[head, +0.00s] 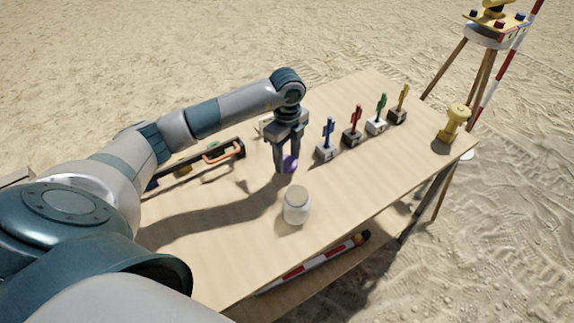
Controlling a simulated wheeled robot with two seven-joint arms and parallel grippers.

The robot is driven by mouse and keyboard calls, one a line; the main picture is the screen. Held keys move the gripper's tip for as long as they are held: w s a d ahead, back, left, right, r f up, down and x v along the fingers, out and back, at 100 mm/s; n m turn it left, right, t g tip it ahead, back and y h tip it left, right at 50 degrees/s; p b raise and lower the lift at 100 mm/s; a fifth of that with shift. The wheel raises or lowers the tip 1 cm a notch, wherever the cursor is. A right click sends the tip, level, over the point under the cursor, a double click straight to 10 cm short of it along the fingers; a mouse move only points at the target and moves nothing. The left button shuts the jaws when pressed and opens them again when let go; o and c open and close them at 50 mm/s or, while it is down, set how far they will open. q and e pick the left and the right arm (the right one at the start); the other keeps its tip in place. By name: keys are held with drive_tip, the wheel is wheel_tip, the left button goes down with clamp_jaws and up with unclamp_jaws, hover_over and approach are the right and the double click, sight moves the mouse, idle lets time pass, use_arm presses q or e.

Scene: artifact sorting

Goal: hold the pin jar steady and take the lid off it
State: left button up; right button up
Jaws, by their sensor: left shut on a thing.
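The pin jar (296,212) is a small whitish, clear-looking jar standing upright on the wooden table. A tan lid (297,194) sits on its top. My left gripper (286,168) points down just behind the jar, apart from it. My right gripper is not in view.
On the table (250,245), several coloured upright pieces in small blocks, such as the blue one (328,137), stand behind right. A yellow object (452,124) stands at the right corner. A dark tray with an orange handle (222,152) lies left. The table in front of the jar is clear.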

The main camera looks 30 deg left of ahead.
sight(287, 162)
use_arm(q)
wheel_tip(287, 162, down, 3)
drive_tip(key=shift+r+p, duration=0.1)
drive_tip(key=shift+p, duration=0.5)
drive_tip(key=shift+f, duration=0.45)
drive_tip(key=shift+f, duration=0.2)
drive_tip(key=o, duration=1.2)
drive_tip(key=shift+c, duration=0.2)
drive_tip(key=shift+r, duration=0.2)
